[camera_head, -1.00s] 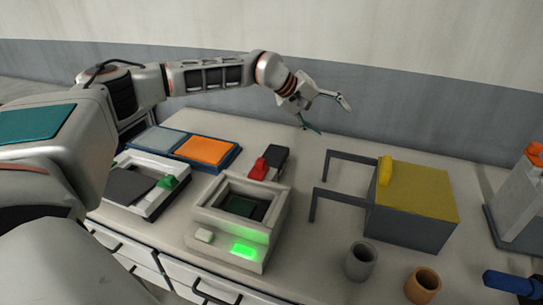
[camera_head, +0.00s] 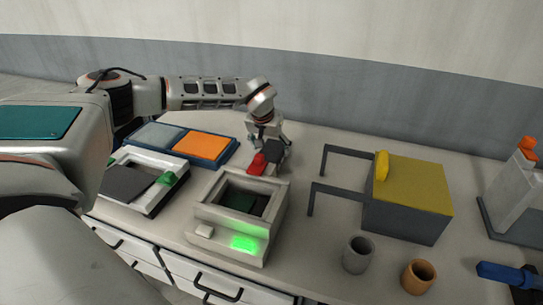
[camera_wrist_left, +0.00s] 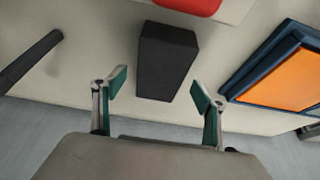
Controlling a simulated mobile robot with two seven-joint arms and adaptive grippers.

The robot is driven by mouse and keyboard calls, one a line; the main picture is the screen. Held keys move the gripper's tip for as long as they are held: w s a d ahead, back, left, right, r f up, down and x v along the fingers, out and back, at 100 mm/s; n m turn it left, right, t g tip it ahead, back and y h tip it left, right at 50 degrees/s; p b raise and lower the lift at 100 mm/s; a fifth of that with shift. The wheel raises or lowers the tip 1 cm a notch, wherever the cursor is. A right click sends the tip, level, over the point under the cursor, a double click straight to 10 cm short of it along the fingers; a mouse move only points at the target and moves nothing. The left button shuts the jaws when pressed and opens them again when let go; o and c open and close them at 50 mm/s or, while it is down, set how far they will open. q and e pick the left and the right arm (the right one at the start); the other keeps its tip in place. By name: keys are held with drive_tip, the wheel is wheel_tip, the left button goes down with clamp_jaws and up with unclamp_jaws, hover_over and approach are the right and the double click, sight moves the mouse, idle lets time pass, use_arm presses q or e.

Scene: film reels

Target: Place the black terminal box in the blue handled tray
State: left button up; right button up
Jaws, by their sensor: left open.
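The black terminal box (camera_head: 273,157) stands on the table behind a red block, partly hidden by my left gripper in the head view. In the left wrist view the dark box (camera_wrist_left: 166,58) lies between and just ahead of the fingertips. My left gripper (camera_head: 266,140) is open and points down over it; in the wrist view its two green-padded fingers (camera_wrist_left: 158,88) are apart, with nothing held. A blue-rimmed tray (camera_head: 224,158) with grey and orange panels lies to the left. A blue handle (camera_head: 503,273) shows at the lower right, its body cut off. My right gripper is out of view.
The red block (camera_head: 257,164) adjoins the black box. A grey fixture (camera_head: 205,215) with a green light stands in front. A yellow-topped box (camera_head: 415,184) with grey bars stands right. Two cups (camera_head: 357,254) (camera_head: 419,277) stand near the front. A wall runs behind the table.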

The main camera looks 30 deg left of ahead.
use_arm(q)
drive_tip(key=shift+x, duration=1.35)
drive_tip(key=c, duration=1.5)
drive_tip(key=shift+r, duration=0.1)
drive_tip(key=c, duration=0.4)
drive_tip(key=shift+r, duration=0.1)
drive_tip(key=shift+c, duration=0.2)
